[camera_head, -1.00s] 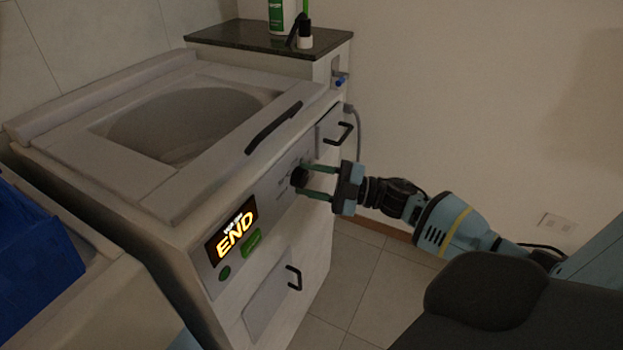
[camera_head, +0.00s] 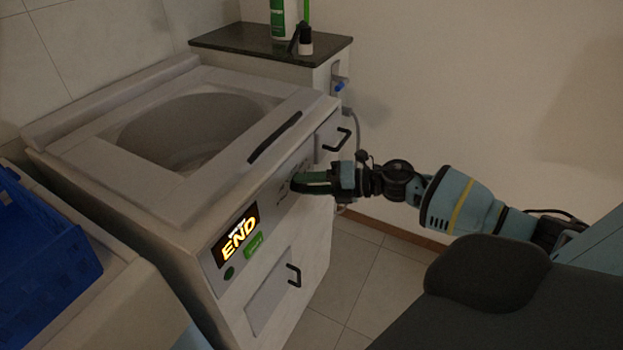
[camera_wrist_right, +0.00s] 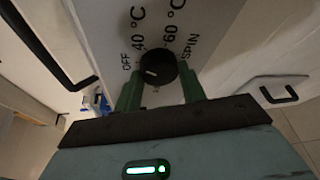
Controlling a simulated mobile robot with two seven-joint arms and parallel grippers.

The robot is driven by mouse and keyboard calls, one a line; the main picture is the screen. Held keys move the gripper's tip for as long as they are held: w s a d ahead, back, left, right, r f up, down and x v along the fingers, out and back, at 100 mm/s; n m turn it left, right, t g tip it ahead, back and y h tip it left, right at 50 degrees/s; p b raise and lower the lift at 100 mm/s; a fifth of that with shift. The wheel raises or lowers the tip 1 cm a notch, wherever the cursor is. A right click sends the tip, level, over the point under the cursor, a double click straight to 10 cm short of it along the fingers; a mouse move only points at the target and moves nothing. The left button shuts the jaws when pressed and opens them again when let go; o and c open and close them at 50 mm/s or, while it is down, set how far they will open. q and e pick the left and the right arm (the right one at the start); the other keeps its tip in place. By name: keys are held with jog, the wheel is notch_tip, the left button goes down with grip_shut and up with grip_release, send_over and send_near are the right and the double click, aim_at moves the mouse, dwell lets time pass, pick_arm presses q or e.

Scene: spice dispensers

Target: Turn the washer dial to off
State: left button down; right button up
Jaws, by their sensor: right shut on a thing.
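The washer (camera_head: 290,225) stands left of centre in the head view, its display reading "END". In the right wrist view, the black round dial (camera_wrist_right: 153,67) sits on the white panel amid the marks OFF, 40 °C, 60 °C and SPIN. Its short white mark lies left of its centre, roughly on the OFF side; its exact setting is hard to tell. My right gripper (camera_head: 302,181) is shut on the dial, with its green fingers (camera_wrist_right: 161,86) on either side. The fingers mostly hide the dial in the head view. My left gripper is not in view.
A black handle (camera_head: 337,139) is on the drawer close beyond the dial, and another (camera_head: 294,275) is on the lower front door. A blue crate (camera_head: 45,255) is at the left. A dark-topped cabinet (camera_head: 250,40) bears bottles. The floor right of the washer is clear.

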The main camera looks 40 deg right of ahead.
jog(key=n+h+p, duration=0.1)
jog(key=n+p, duration=0.1)
jog(key=n+h+p, duration=0.1)
jog(key=n+p, duration=0.1)
jog(key=shift+a+r+h, duration=0.1)
jog(key=shift+r+h, duration=0.05)
jog(key=shift+h, duration=0.15)
jog(key=shift+p, duration=0.3)
dwell(0.3)
jog(key=o, duration=1)
jog(key=shift+s, duration=0.1)
